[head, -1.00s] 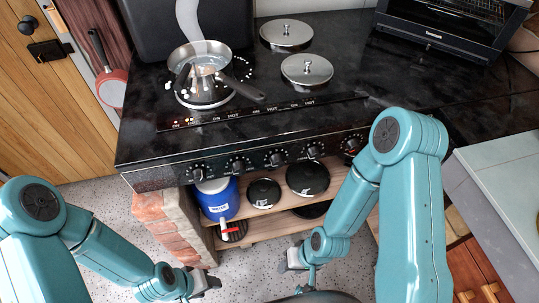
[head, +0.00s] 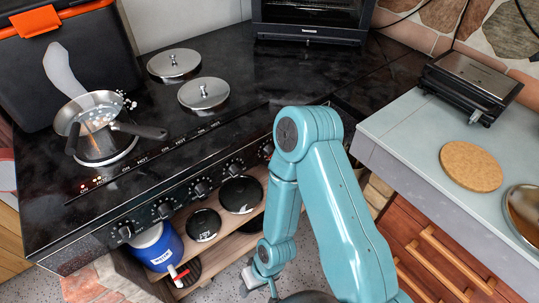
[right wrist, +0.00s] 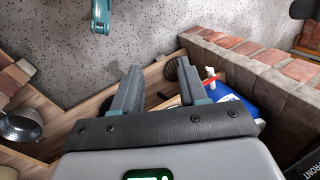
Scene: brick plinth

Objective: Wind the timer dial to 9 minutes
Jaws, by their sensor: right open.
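I cannot make out a timer dial for certain in either view. The black stove has a row of round black knobs (head: 200,189) along its front panel. A black toaster oven (head: 310,22) stands at the back, cut off by the top edge, with no dial showing. My right gripper (head: 246,281) hangs low in front of the stove, below the knobs, touching nothing that I can see. In the right wrist view its two fingers (right wrist: 158,80) are apart and empty.
A steaming pan (head: 98,130) sits on the stove, with two steel lids (head: 204,93) behind it. A blue jug (head: 156,247) and black discs (head: 240,195) are on the shelf below. The counter (head: 400,130) at right holds a black grill (head: 472,84) and a cork mat (head: 471,166).

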